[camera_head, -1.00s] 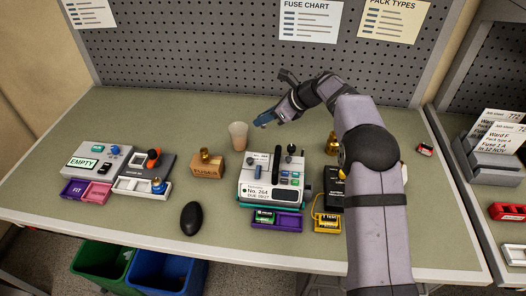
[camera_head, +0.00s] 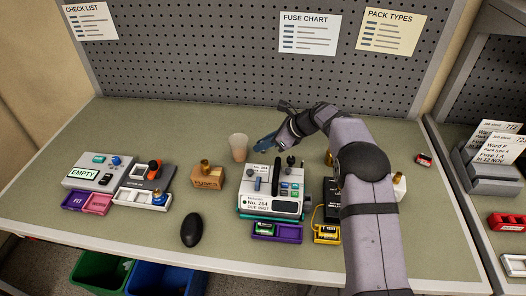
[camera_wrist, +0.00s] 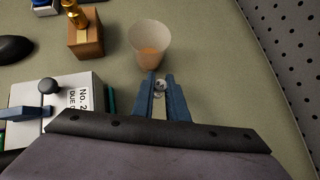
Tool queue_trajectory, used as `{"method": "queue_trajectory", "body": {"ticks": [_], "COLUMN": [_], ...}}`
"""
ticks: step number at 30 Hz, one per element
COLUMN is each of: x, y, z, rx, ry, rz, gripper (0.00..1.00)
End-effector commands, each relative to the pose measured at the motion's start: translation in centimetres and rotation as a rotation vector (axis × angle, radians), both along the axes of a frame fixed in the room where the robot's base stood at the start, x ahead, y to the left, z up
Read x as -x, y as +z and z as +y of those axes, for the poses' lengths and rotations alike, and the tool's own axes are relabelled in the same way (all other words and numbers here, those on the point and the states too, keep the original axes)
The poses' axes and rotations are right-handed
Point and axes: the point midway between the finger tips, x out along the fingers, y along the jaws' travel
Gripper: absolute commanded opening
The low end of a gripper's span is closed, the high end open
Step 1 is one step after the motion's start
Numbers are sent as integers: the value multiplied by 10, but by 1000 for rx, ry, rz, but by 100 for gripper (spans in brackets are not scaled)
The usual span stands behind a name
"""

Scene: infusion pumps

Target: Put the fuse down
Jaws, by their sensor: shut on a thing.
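My gripper (camera_head: 260,146) has slim blue fingers and is over the back of the bench, just right of the translucent cup (camera_head: 238,147). In the wrist view, my gripper (camera_wrist: 160,92) is shut on a small silvery fuse (camera_wrist: 159,86) between its fingertips. The cup (camera_wrist: 150,46) stands upright just beyond the fingertips and has something orange-brown in its bottom. In the head view the fuse is too small to make out. I cannot tell how high the fuse is above the bench.
The pump (camera_head: 270,190) numbered 264 stands in front of my gripper. A cardboard fuses box (camera_head: 207,178) is left of it. A black oval object (camera_head: 191,230) lies near the front edge. The pegboard (camera_head: 230,60) rises behind. Bare bench lies around the cup.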

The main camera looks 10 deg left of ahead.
Motion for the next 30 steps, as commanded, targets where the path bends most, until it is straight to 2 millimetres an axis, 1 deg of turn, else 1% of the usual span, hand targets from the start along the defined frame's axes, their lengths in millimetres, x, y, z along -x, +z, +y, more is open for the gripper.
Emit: {"method": "queue_trajectory", "body": {"ticks": [5, 9, 12, 24, 25, 26, 27, 30], "x": [1, 1, 0, 0, 0, 0, 0, 0], "y": [-10, -27, -35, -41, -41, -40, -40, -40], "z": [0, 0, 0, 0, 0, 0, 0, 0], "rx": [-1, 0, 0, 0, 0, 0, 0, 0], "ry": [0, -1, 0, 0, 0, 0, 0, 0], "rz": [3, 4, 1, 0, 0, 0, 0, 0], "gripper": [0, 0, 0, 0, 15, 22, 32, 32]}}
